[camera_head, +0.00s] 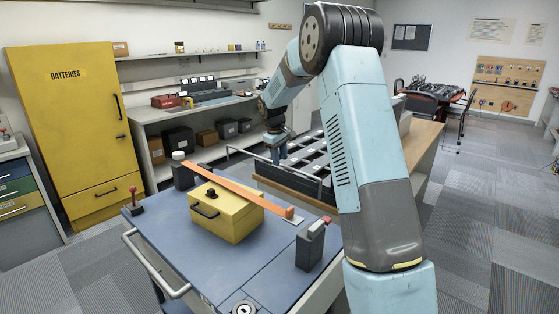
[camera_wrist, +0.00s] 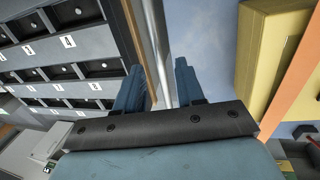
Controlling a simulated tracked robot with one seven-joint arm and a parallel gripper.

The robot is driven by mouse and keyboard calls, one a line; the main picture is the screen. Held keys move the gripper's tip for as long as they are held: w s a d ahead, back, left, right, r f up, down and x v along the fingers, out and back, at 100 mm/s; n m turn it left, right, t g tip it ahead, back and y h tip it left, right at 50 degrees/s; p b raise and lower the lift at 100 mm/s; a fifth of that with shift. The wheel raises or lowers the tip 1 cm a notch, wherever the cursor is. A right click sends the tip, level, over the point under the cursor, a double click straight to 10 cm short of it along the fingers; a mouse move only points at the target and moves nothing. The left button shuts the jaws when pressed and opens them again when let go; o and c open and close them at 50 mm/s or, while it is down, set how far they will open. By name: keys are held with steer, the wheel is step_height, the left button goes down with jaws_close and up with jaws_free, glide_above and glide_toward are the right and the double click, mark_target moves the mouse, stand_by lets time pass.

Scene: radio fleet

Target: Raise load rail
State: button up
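A long orange rail (camera_head: 235,186) lies slantwise above a yellow box (camera_head: 222,212) on a blue-topped cart (camera_head: 180,250); I take it for the load rail. In the wrist view the orange rail (camera_wrist: 298,80) and yellow box (camera_wrist: 262,50) show at the right edge. My gripper (camera_head: 278,160) hangs pointing down beyond the rail, near the cart's far side, apart from rail and box. In the wrist view my gripper (camera_wrist: 158,85) has its blue fingers apart. A metal bar (camera_wrist: 156,35) shows beyond the gap; I cannot tell whether it lies between the fingers.
Dark posts stand by the rail's ends, one with a white knob (camera_head: 180,156), one at the front right (camera_head: 310,248). A red-knobbed lever (camera_head: 136,203) stands at the cart's left corner. A black compartment tray (camera_head: 305,181) lies on a wooden table behind. A yellow battery cabinet (camera_head: 75,130) stands left.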

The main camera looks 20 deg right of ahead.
step_height(320, 180, up, 12)
steer(key=s+a, duration=0.1)
steer(key=a, duration=0.1)
steer(key=shift+s, duration=0.15)
steer(key=shift+r, duration=0.1)
steer(key=s+a+r+m+t, duration=0.15)
steer(key=s+r, duration=0.35)
steer(key=s, duration=0.7)
steer(key=s+r+m+t, duration=0.15)
steer(key=s+r, duration=0.35)
steer(key=s, duration=0.8)
steer(key=s+f+m+y, duration=0.1)
steer(key=s+f+m, duration=0.1)
steer(key=s, duration=0.8)
steer(key=s+f+m+t, duration=0.1)
steer(key=s+f, duration=0.3)
steer(key=s, duration=0.7)
steer(key=shift+s+m+y, duration=0.2)
steer(key=shift+m+y, duration=0.2)
